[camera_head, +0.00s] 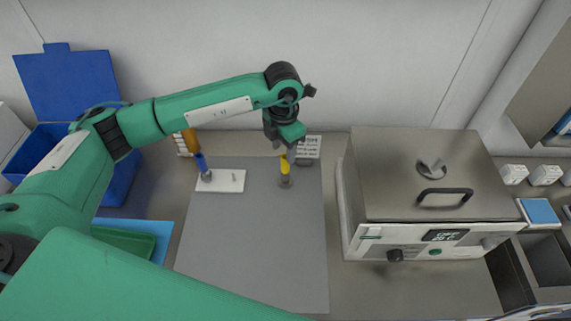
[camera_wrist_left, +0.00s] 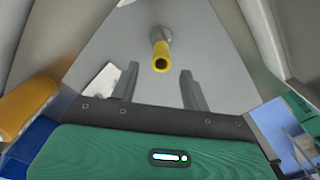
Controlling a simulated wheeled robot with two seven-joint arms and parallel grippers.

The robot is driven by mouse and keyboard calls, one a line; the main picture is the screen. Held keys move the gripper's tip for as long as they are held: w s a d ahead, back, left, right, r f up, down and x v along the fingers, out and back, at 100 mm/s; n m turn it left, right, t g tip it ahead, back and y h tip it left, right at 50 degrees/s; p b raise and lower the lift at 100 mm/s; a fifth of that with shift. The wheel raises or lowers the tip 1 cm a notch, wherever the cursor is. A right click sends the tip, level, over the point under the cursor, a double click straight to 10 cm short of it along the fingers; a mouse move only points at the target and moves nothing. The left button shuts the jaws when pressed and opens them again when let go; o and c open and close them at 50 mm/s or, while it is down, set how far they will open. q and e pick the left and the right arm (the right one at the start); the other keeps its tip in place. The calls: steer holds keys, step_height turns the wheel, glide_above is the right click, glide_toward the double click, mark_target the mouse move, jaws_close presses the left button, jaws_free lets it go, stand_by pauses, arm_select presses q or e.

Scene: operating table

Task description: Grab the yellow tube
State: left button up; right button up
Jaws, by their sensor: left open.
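The yellow tube (camera_head: 285,166) stands on the grey mat (camera_head: 256,250) near its far edge, with a grey lower end. It also shows in the left wrist view (camera_wrist_left: 160,55), its round end facing the camera. My left gripper (camera_head: 291,152) is just above and behind it in the head view. The left gripper's two fingers (camera_wrist_left: 158,85) are apart in the wrist view, with the tube ahead of the gap between them. Nothing is held, and I see no clear contact. My right gripper is not in view.
A white rack (camera_head: 229,186) holding a blue tube (camera_head: 202,163) is left of the yellow tube. A metal-lidded machine (camera_head: 400,205) stands at the right. A blue box (camera_head: 120,180) is at the left. The mat's front is clear.

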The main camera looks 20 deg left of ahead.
mark_target(285, 162)
arm_select(q)
steer(key=shift+f, duration=0.5)
steer(key=shift+f+p, duration=0.25)
steer(key=shift+p, duration=0.25)
step_height(285, 162, down, 4)
steer(key=shift+w+d+p, duration=0.15)
steer(key=shift+p, duration=1.05)
steer(key=shift+f, duration=0.3)
jaws_close()
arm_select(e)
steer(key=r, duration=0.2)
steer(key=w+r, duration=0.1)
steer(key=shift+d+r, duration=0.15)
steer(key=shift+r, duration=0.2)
